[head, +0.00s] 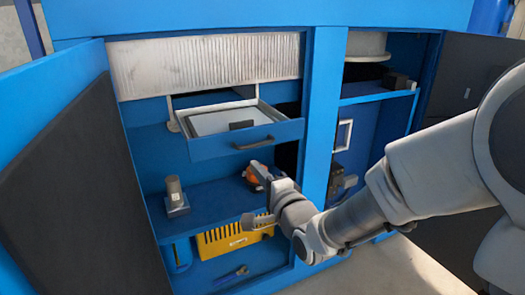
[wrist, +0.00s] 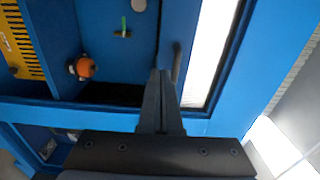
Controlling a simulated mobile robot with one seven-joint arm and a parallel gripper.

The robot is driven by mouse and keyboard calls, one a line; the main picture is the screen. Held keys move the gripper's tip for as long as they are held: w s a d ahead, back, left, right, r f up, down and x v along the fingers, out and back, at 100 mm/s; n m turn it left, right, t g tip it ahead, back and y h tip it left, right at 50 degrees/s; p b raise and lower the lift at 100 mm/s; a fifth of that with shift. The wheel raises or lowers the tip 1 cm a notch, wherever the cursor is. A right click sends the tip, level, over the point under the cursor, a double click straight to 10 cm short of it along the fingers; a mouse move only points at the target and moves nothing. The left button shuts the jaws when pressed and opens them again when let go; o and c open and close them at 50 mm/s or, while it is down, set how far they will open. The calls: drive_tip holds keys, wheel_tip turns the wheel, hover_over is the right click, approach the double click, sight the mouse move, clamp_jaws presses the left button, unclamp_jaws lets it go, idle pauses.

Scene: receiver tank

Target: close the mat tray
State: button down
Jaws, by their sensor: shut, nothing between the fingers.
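The mat tray (head: 200,148) is a blue-fronted drawer pulled out of the upper left part of the blue cabinet. It has a pale inside with a small dark block in it and a dark bar handle (head: 254,143) on its front. My gripper (head: 260,167) is just below and in front of the handle. In the wrist view, my gripper (wrist: 160,74) is shut and empty, its fingertips close beside the handle (wrist: 177,62). I cannot tell whether they touch. The tray's pale inside (wrist: 208,50) shows to the right.
Below the tray, a shelf holds a grey cylinder on a base (head: 176,197) and an orange thing (wrist: 85,67). A yellow box (head: 228,241) stands on the lower level. Open cabinet doors flank the space, the left one (head: 80,190) and the dark right one (head: 465,85).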

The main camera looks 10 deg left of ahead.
drive_tip(key=x, duration=0.7)
idle(0.3)
